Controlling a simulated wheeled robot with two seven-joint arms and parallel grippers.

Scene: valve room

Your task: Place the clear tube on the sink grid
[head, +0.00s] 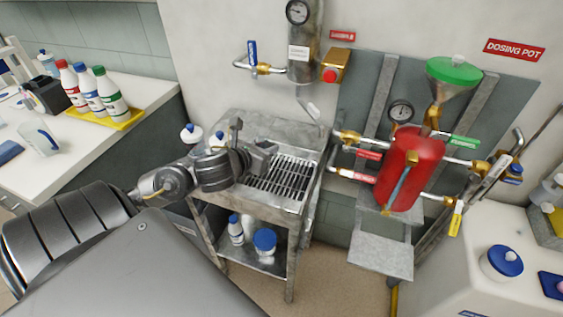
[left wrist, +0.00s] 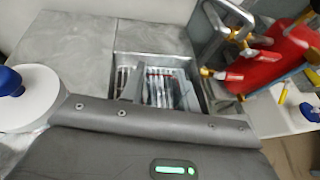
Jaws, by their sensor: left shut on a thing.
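The sink grid (head: 283,178) is a set of dark slats set into the steel sink top (head: 262,128). It also shows in the left wrist view (left wrist: 162,90), straight past my gripper. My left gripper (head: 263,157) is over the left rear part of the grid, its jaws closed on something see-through. I cannot make out the clear tube's outline, and the gripper hides much of that spot. In the left wrist view a grey finger (left wrist: 132,88) stands before the grid. My right gripper is in neither view.
A steel cylinder with a gauge (head: 303,45) hangs above the sink, with a thin spout below. The red dosing pot (head: 400,168) and its pipes stand to the right. White bottles with blue caps (head: 236,230) are on the shelf below; others stand left of the gripper.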

